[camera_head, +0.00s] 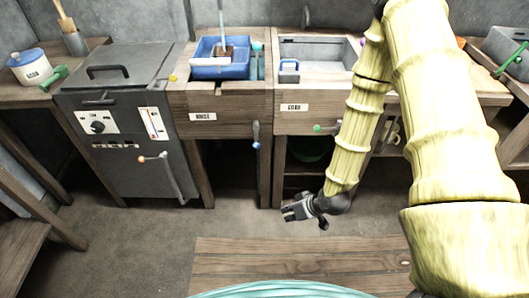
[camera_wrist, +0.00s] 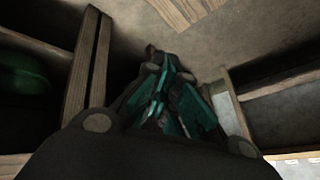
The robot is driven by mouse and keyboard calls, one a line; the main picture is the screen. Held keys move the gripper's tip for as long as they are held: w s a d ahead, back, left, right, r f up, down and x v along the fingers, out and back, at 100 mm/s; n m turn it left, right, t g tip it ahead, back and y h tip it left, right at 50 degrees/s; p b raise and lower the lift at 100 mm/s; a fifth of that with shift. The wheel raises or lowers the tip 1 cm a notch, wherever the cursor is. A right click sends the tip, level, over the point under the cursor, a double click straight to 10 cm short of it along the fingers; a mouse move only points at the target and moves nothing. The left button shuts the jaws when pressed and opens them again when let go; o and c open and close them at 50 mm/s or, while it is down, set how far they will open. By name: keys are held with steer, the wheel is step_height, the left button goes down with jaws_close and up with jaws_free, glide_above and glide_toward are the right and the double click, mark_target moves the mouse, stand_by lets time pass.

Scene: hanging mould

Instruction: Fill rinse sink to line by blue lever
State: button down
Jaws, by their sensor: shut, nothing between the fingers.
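The left wooden sink unit (camera_head: 180,100) has a small front label (camera_head: 201,117) that may read RINSE. A blue tub (camera_head: 207,72) sits in its top and hides the basin; no water or fill line shows. A lever with a blue knob (camera_head: 256,145) hangs down at the right of this unit's front. My gripper (camera_head: 287,214) is low in front of the units, below and right of the blue knob and apart from it. It is shut and empty. Its dark and teal fingers (camera_wrist: 165,103) show close together in the wrist view, where the lever does not show.
The right sink (camera_head: 325,69) has a grey basin with a small blue-rimmed item (camera_head: 289,66) and a green-knobbed lever (camera_head: 318,128). A wooden platform (camera_head: 300,258) lies in front; floor between is clear.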

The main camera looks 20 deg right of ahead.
steer(key=w+d+r+n+t+y+b, duration=0.2)
steer(key=w+d+r+n+y+b, duration=0.1)
steer(key=w, duration=0.5)
steer(key=w+d+r+n+t+y+b, duration=0.2)
steer(key=w+d+r+n+b, duration=0.3)
steer(key=w+r, duration=0.3)
steer(key=shift+w+d+r+t+y+b, duration=0.25)
steer(key=shift+w+r+t+y+b, duration=0.25)
steer(key=shift+b, duration=0.4)
steer(key=shift+f, duration=0.2)
steer(key=b, duration=0.4)
glide_toward(256, 143)
steer(key=x, duration=0.6)
steer(key=shift+a+f, duration=0.1)
steer(key=shift+a, duration=0.05)
